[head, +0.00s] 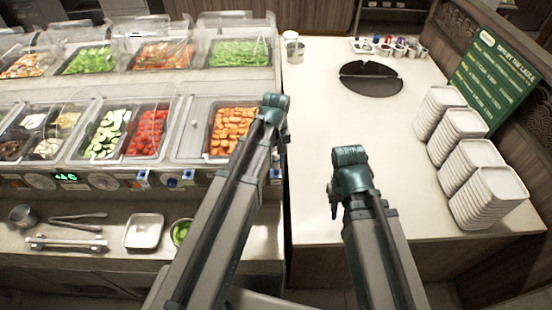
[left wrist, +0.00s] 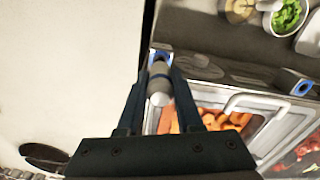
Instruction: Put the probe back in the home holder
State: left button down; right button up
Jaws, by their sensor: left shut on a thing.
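My left gripper (head: 279,148) hangs at the right end of the food bar in the head view. In the left wrist view its two dark fingers (left wrist: 158,88) are shut on the probe (left wrist: 159,84), a pale grey rod with a dark band. A blue-edged holder (left wrist: 160,54) shows right behind the probe's far end; I cannot tell whether the probe is in it or just over it. Another blue holder (left wrist: 302,87) sits further right, and two show on the bar's front (head: 188,175). I cannot tell which is home. My right gripper (head: 334,205) is over the white counter, its fingers unclear.
Orange carrots (head: 231,128) fill a covered pan beside my left gripper. White plate stacks (head: 482,195) and a green sign (head: 492,75) stand at the right. A lower shelf holds a white dish (head: 144,231) and a green bowl (head: 181,232).

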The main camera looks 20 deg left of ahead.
pick_arm(q)
jog(key=shift+f+b, duration=1.3)
jog(key=shift+b, duration=0.05)
dwell(0.3)
jog(key=c, duration=0.5)
grip_release()
jog(key=shift+r, duration=0.15)
notch_tip(320, 180, up, 14)
jog(key=p, duration=1.4)
jog(key=shift+f, duration=0.2)
jog(key=shift+f, duration=0.1)
